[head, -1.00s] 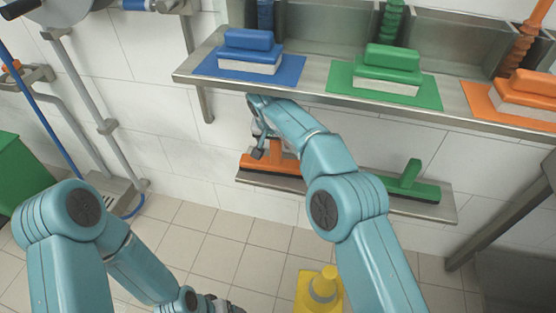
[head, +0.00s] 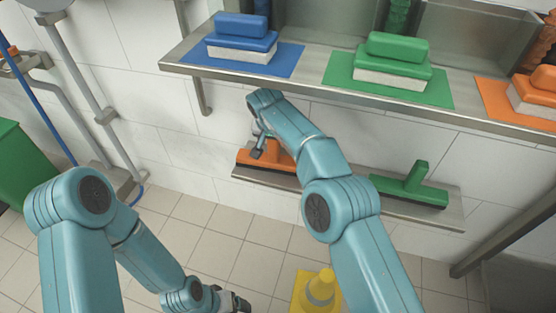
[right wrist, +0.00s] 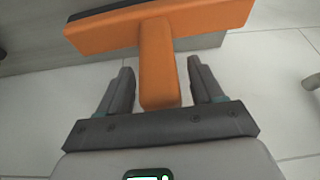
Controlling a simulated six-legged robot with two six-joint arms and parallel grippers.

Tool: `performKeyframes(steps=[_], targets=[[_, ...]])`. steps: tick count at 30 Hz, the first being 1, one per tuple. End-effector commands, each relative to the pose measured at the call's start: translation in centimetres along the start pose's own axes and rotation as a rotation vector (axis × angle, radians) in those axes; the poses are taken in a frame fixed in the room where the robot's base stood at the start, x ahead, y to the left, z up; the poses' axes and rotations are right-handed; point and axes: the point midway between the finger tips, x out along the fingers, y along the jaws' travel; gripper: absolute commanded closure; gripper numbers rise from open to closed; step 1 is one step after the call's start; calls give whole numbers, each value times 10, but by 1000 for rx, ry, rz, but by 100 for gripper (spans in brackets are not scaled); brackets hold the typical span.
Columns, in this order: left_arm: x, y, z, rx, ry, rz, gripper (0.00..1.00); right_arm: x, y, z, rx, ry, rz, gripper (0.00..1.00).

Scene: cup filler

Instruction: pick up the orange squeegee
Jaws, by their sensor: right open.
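The orange squeegee (head: 247,158) lies on the lower metal shelf in the head view, partly hidden behind my right arm. In the right wrist view its orange head (right wrist: 205,24) runs across the top and its handle (right wrist: 157,75) points down between the fingers. My right gripper (right wrist: 163,85) is open, with one finger on each side of the handle and a gap on both sides. In the head view the right gripper (head: 259,143) is at the squeegee, partly hidden by its own arm. My left gripper (head: 240,302) is low at the bottom edge, too small to judge.
A green squeegee (head: 411,187) lies on the same lower shelf (head: 448,213) to the right. The upper shelf (head: 305,77) above holds blue, green and orange brushes on mats. A yellow cone (head: 318,290) stands on the floor. A green bin (head: 22,160) is at the left.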

Motion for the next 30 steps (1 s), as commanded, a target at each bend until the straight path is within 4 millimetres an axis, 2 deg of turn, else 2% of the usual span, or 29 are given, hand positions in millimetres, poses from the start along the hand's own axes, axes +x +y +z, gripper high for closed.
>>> performKeyframes(steps=[5, 6, 8, 9, 12, 23, 30], targets=[[0, 0, 0, 0, 0, 0, 20, -1, -2, 2, -1, 0, 0, 34], [0, 0, 0, 0, 0, 0, 20, -1, -3, 2, -1, 0, 0, 41], [0, 0, 0, 0, 0, 0, 20, -2, -3, 3, 0, 0, 0, 60], [0, 0, 0, 0, 0, 0, 20, -2, -4, 3, 0, 0, 0, 73], [0, 0, 0, 0, 0, 0, 20, -1, -4, 3, 0, 0, 1, 100], [-5, 2, 0, 0, 0, 0, 20, -8, -3, -1, 0, 1, -1, 100], [-26, 10, 0, 0, 0, 0, 20, -40, -2, -16, 1, 2, -1, 100]])
